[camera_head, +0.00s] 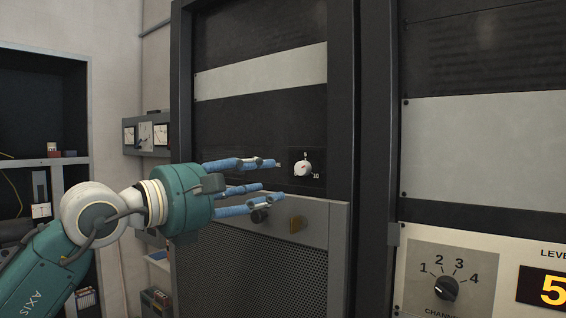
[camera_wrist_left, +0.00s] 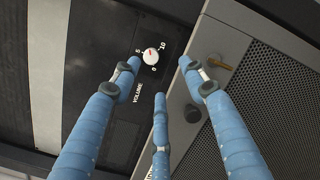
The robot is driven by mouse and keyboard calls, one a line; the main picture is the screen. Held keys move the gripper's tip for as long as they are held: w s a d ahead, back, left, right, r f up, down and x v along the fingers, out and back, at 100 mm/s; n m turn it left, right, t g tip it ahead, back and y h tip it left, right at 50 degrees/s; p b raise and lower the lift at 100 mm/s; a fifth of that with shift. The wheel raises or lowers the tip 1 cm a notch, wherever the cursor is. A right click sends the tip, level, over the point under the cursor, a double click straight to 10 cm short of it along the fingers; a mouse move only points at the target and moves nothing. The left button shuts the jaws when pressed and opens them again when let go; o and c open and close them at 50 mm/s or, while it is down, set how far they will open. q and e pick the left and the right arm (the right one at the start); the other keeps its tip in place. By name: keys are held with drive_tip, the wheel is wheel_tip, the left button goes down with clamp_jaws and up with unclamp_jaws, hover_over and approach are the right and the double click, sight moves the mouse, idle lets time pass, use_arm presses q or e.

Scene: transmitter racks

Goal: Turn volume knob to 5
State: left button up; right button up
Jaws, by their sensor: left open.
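The volume knob (camera_head: 303,169) is a small white dial with a red mark, set on a dark panel of the rack. Numbers 5 and 10 show around it. My left gripper (camera_head: 266,178) has blue fingers spread open and empty. It is to the left of the knob in the head view and apart from it. My right gripper is not in view.
A brass-coloured latch (camera_head: 297,224) and a dark knob (camera_head: 260,215) sit on the grey perforated panel (camera_head: 262,270) below. At right a second rack carries a channel knob (camera_head: 445,288) and a level display (camera_head: 543,288) reading 5. Shelves (camera_head: 40,166) stand at far left.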

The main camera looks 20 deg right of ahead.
sight(300, 169)
use_arm(q)
drive_tip(key=shift+m+t+y, duration=0.4)
drive_tip(key=shift+m+y, duration=0.1)
drive_tip(key=p+x, duration=0.1)
drive_tip(key=x, duration=0.2)
drive_tip(key=r+p+x, duration=0.1)
drive_tip(key=p+x, duration=0.1)
drive_tip(key=x, duration=0.1)
drive_tip(key=r+p+x, duration=0.1)
drive_tip(key=p+x, duration=0.1)
drive_tip(key=x, duration=0.1)
drive_tip(key=shift+w+a+r, duration=0.1)
drive_tip(key=shift+w, duration=0.15)
drive_tip(key=shift+w+d+p, duration=0.35)
drive_tip(key=shift+d+p, duration=0.05)
drive_tip(key=shift+d, duration=0.05)
